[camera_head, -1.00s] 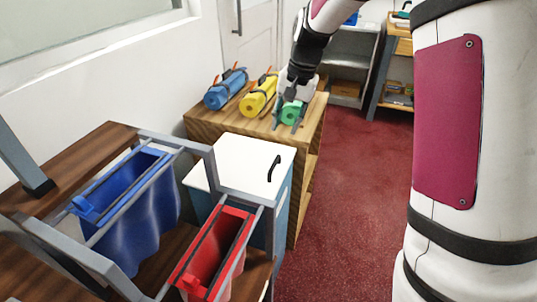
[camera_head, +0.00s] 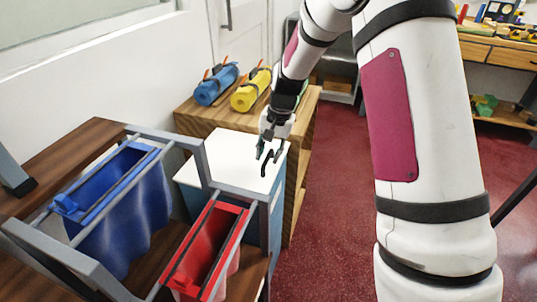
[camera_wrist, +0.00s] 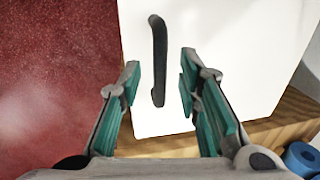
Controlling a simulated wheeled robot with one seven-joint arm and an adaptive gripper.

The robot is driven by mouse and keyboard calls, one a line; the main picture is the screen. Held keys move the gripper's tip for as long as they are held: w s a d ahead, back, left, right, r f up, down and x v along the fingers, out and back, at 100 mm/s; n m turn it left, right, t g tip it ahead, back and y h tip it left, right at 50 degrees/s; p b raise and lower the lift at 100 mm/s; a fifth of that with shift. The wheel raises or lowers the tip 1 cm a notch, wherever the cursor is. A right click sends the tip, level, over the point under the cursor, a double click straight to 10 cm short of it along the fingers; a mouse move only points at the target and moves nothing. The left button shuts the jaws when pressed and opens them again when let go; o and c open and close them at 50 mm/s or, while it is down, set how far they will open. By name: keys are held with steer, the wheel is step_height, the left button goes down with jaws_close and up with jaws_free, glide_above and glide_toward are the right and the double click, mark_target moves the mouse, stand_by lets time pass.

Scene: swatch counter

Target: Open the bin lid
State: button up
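The bin has a white lid (camera_head: 225,160) with a black bar handle (camera_head: 265,167) near its right side, above a blue-teal body. The lid lies flat and closed. My gripper (camera_head: 269,152) is above the lid at the handle, pointing down. In the wrist view, the two teal-padded fingers of my gripper (camera_wrist: 160,82) are apart, with the black handle (camera_wrist: 158,50) running lengthwise between them and beyond. The handle shows gaps on both sides, and the fingers do not grip it. The white lid (camera_wrist: 225,50) fills the middle of that view.
A wooden shelf (camera_head: 192,113) behind the bin holds a blue roll (camera_head: 217,84) and a yellow roll (camera_head: 250,90); my arm mostly hides the green one. At the left, a grey frame holds a blue bag (camera_head: 120,220) and a red bag (camera_head: 208,245). Red carpet (camera_head: 340,200) lies clear at right.

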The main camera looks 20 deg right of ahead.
steer(key=shift+f, duration=0.25)
jaws_close()
steer(key=shift+a+r, duration=0.1)
steer(key=shift+r, duration=0.05)
